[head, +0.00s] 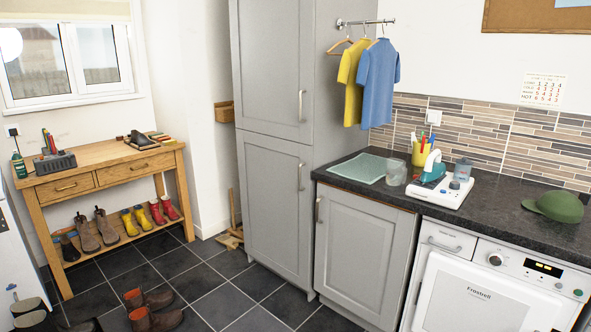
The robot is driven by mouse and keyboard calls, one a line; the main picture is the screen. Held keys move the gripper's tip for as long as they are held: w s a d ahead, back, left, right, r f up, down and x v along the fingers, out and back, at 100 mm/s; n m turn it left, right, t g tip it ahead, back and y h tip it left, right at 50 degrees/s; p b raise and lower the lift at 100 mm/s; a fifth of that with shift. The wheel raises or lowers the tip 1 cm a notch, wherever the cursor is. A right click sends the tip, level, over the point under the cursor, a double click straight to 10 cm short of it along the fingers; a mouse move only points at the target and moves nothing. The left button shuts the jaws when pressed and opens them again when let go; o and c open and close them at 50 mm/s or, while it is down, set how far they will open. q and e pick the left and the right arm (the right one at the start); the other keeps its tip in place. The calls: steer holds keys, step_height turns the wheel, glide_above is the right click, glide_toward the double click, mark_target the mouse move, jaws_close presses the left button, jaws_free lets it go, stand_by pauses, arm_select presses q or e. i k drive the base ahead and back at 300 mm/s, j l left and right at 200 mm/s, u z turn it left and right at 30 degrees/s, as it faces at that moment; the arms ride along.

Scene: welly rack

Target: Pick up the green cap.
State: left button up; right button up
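The green cap (556,206) lies on the dark worktop (490,222) at the right, near the tiled back wall. Its brim points left. Neither of my grippers is clearly visible in the head view, and nothing touches the cap.
A teal iron on its white base (440,190), a glass (396,172) and a yellow pen pot (420,154) stand left of the cap. Below are the white machine (480,295) and a grey cupboard (362,255).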

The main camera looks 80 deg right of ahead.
mark_target(563, 206)
steer(key=z, duration=4.3)
steer(key=i+j, duration=0.3)
